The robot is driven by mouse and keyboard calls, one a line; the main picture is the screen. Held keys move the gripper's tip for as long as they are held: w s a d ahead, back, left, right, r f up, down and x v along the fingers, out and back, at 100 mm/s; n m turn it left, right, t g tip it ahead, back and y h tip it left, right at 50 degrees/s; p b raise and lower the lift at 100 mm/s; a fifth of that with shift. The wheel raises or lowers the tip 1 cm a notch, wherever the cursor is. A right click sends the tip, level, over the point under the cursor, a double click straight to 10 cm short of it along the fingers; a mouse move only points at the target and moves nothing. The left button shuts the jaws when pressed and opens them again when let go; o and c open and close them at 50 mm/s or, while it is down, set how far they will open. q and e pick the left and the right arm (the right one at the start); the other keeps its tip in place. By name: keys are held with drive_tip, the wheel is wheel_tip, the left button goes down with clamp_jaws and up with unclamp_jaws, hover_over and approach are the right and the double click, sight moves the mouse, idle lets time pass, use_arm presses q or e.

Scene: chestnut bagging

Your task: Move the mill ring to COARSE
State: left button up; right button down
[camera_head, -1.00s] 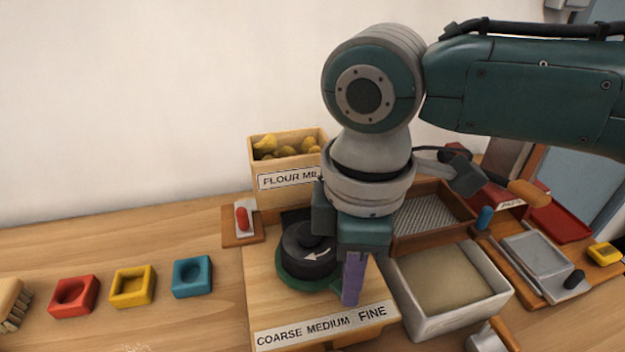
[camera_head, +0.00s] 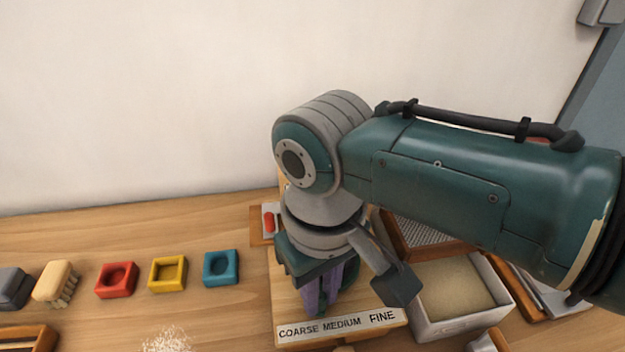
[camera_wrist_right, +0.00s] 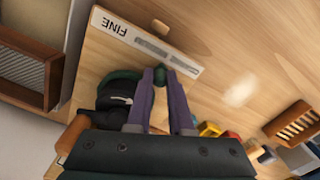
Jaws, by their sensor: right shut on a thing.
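The green mill ring (camera_wrist_right: 122,75) shows in the right wrist view around the black mill top (camera_wrist_right: 115,95). In the head view my right gripper (camera_head: 320,300) points down over the mill and hides the ring. Its purple fingers are above the plate between COARSE and MEDIUM. The label plate (camera_head: 340,326) reads COARSE, MEDIUM, FINE from left to right. My left gripper is out of view.
White powder (camera_head: 166,340) lies at the front.

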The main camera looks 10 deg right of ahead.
drive_tip(key=shift+w+a+m, duration=0.2)
drive_tip(key=shift+a+m, duration=0.35)
drive_tip(key=shift+m, duration=0.35)
drive_tip(key=c, duration=0.8)
unclamp_jaws()
drive_tip(key=shift+r, duration=0.4)
wheel_tip(320, 180, up, 9)
drive_tip(key=p, duration=0.2)
drive_tip(key=shift+p, duration=0.35)
